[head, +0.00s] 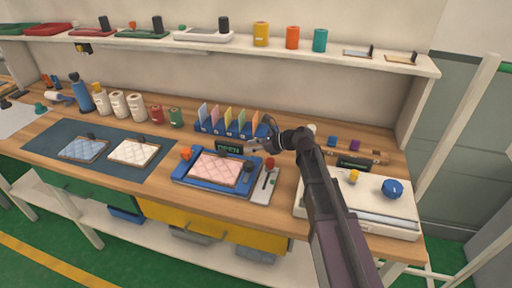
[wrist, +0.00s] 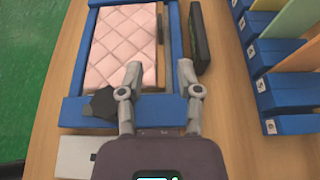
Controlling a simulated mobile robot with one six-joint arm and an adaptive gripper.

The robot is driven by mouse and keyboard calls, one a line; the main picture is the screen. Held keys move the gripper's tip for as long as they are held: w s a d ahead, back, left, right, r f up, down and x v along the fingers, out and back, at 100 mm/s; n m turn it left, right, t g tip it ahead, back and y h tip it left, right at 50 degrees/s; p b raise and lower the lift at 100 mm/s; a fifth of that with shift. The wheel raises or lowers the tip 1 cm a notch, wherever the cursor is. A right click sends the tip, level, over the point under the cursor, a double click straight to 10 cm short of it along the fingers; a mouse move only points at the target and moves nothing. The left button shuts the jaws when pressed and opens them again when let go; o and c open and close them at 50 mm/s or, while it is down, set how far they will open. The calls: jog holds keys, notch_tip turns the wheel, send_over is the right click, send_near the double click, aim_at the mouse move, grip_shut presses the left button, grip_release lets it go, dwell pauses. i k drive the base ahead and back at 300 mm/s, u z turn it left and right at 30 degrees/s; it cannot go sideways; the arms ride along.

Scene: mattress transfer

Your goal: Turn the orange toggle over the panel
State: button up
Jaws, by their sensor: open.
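The orange toggle (head: 186,153) sits at the far left corner of a blue frame (head: 183,181) in the head view. It does not show in the wrist view. A pink quilted panel (head: 215,169) lies flat in the frame; it also shows in the wrist view (wrist: 120,48). A black knob (head: 250,166) is at the frame's right side, and in the wrist view the knob (wrist: 101,103) is left of my fingers. My gripper (head: 254,143) is open and empty, to the right of the toggle, above the frame's right end; its spread fingertips show in the wrist view (wrist: 159,68).
A dark display reading "OPEN" (head: 229,147) stands behind the frame. Behind it is a blue rack (head: 208,127) of coloured cards. A red-knobbed lever (head: 269,164) is to the frame's right. A white machine (head: 345,205) with a blue knob stands farther right.

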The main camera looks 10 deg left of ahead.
aim_at(187, 154)
jog(key=u, duration=1.35)
